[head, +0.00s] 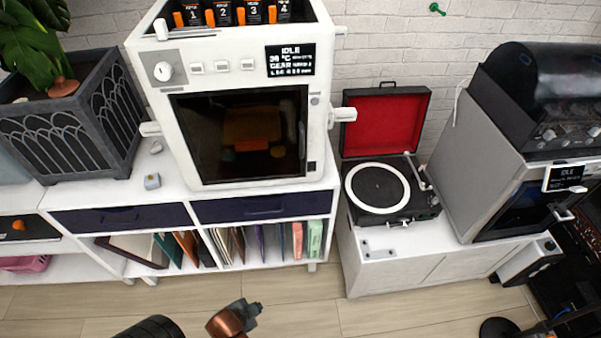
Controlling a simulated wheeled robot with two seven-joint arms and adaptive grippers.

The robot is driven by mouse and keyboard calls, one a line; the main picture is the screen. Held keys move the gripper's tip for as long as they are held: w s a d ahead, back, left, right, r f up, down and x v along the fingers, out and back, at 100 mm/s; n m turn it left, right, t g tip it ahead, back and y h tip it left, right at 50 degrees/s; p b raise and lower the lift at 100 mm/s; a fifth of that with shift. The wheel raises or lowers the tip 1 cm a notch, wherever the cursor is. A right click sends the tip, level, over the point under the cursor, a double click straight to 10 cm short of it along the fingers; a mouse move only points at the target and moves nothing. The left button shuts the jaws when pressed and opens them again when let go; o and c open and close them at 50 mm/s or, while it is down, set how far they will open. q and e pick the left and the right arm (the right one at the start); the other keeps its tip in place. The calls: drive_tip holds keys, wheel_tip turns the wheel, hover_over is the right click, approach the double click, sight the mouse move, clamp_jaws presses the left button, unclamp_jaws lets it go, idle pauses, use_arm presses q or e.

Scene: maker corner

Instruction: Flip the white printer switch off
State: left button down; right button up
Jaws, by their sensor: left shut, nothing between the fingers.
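The white printer (320,130) stands on the white cabinet at centre left, its screen (290,58) reading IDLE. Its front panel has a round knob (163,72) and a row of small white controls (222,66). A small dark switch-like part (312,167) sits at the lower right of its front; I cannot tell its position. My left gripper (254,307) is low in the head view, in front of the cabinet and well apart from the printer. It is shut and empty. My right gripper is not in view.
A grey printer (450,165) with its own IDLE screen stands at right. An open record player (415,200) sits between the printers. Wooden floor (60,310) lies clear in front.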

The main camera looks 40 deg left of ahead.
sight(312, 168)
use_arm(q)
drive_tip(key=w+a+r+m+t+y+p, duration=0.1)
drive_tip(key=w+r+m+t+p, duration=0.15)
drive_tip(key=w+r, duration=0.4)
drive_tip(key=w+a+r+m+t+p, duration=0.2)
drive_tip(key=w+r+t, duration=0.1)
drive_tip(key=r, duration=0.6)
drive_tip(key=w+a+r+m+t+y+p, duration=0.1)
drive_tip(key=w+r+m+t+p, duration=0.2)
drive_tip(key=r, duration=0.5)
drive_tip(key=w+d+r+m+t+p, duration=0.1)
drive_tip(key=r+m, duration=0.1)
drive_tip(key=r, duration=0.3)
drive_tip(key=w+d+r+m+t+h, duration=0.1)
drive_tip(key=w+r+m+t, duration=0.1)
drive_tip(key=r, duration=0.4)
drive_tip(key=w+d+r+m+t+h+p, duration=0.1)
drive_tip(key=r+m+t, duration=0.1)
drive_tip(key=r, duration=0.4)
drive_tip(key=shift+w+d+m+p, duration=0.15)
drive_tip(key=shift+d+m+p, duration=0.2)
drive_tip(key=shift+m, duration=0.1)
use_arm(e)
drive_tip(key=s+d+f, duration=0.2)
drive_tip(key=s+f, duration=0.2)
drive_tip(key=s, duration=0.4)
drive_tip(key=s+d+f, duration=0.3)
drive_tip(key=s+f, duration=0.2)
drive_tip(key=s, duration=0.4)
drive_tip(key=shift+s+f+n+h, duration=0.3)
